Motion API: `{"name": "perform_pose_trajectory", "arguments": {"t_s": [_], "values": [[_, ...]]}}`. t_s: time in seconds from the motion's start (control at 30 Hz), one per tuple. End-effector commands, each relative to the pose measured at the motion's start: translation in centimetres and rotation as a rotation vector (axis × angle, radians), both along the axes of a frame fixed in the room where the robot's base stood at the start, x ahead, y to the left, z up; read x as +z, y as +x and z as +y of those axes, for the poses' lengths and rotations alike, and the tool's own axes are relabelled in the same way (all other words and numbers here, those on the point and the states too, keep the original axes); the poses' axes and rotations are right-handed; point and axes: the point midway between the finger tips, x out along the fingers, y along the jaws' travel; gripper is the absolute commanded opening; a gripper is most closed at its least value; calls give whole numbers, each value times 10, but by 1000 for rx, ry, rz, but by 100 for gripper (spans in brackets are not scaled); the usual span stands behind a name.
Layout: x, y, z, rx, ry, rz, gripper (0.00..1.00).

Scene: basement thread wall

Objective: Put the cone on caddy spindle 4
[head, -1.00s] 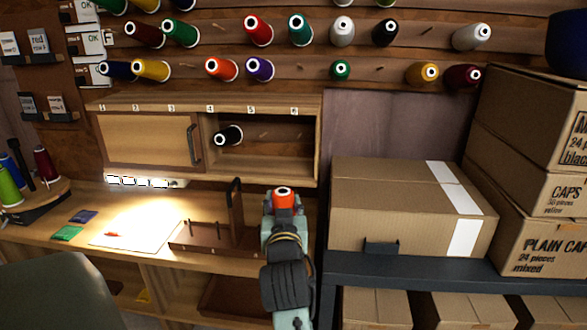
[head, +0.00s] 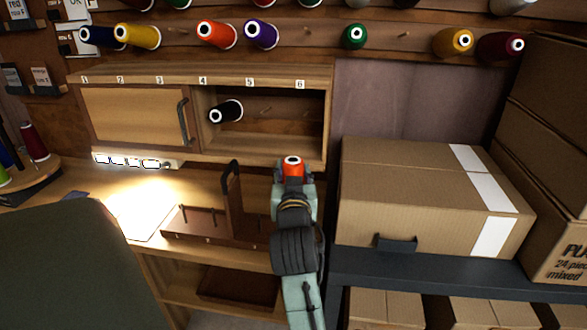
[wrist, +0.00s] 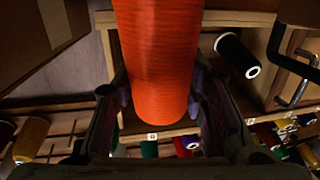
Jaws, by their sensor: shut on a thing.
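My gripper (head: 293,176) is shut on an orange-red cone (head: 292,165) of thread, held above the bench. In the wrist view the cone (wrist: 157,60) fills the upper middle between the two fingers. The caddy (head: 190,236) is a low brown tray with a tall upright handle (head: 231,200), standing on the bench left of my gripper. Two thin spindles show in its left part. Its right end is partly behind my arm, and I cannot make out spindle 4.
A cardboard box (head: 420,190) sits on the dark shelf at right. A dark green chair back (head: 60,270) blocks the lower left. A bright sheet (head: 140,208) lies left of the caddy.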

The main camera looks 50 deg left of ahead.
Motion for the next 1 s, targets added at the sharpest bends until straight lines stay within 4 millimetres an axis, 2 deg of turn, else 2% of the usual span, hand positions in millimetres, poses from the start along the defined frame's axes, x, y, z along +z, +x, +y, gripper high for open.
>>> {"name": "perform_pose_trajectory", "arguments": {"t_s": [0.03, 0.63, 0.8, 1.0], "values": [[-9, 0, 0, 0, 1, -1, 2], [-70, 0, 0, 0, 0, 0, 2], [-82, 0, 0, -1, 0, 0, 2], [-86, 0, 0, 0, 2, -1, 2]]}}
